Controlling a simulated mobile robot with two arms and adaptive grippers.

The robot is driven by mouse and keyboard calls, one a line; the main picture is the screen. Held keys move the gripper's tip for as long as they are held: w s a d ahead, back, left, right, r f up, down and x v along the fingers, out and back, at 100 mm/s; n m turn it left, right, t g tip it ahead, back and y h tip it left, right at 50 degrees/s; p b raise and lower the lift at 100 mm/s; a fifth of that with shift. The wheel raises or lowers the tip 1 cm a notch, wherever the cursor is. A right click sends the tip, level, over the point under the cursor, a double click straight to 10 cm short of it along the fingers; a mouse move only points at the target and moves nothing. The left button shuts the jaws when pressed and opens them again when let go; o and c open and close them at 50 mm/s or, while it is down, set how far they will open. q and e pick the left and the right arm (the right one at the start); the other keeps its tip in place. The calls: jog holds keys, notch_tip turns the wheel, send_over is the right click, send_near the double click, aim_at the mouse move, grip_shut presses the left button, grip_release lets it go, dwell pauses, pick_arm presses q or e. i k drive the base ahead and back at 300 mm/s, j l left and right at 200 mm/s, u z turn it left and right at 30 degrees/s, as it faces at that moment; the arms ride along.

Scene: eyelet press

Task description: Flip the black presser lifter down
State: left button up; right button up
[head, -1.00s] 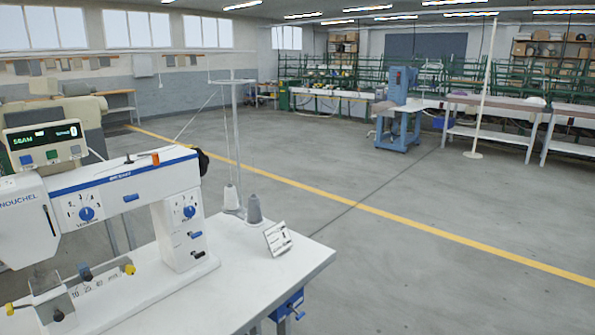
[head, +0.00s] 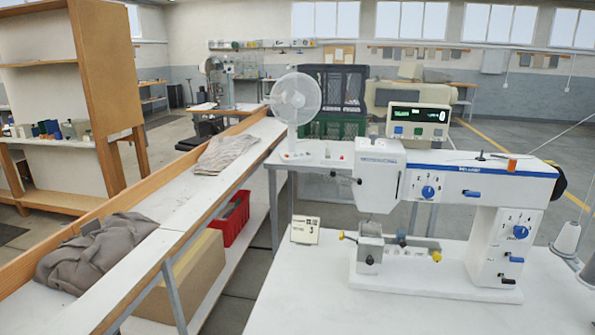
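A white sewing machine (head: 462,184) with a blue stripe stands on a white table (head: 330,285) at the right of the head view. Its head (head: 378,182) is at the left end of its arm, above the small work plate with yellow and black knobs. A small dark lever-like part (head: 345,178) sticks out at the left side of the head; I cannot tell for sure that it is the black presser lifter, nor whether it is up or down. Neither of my grippers is in view.
A small card (head: 305,230) stands on the table. To the left, a long white bench (head: 180,215) holds grey cloth (head: 95,250). A white fan (head: 295,98) stands behind. The table's front left is clear.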

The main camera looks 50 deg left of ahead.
aim_at(333, 172)
jog(key=u, duration=1.45)
jog(key=i+j+u, duration=0.1)
jog(key=u, duration=0.3)
jog(key=i, duration=0.05)
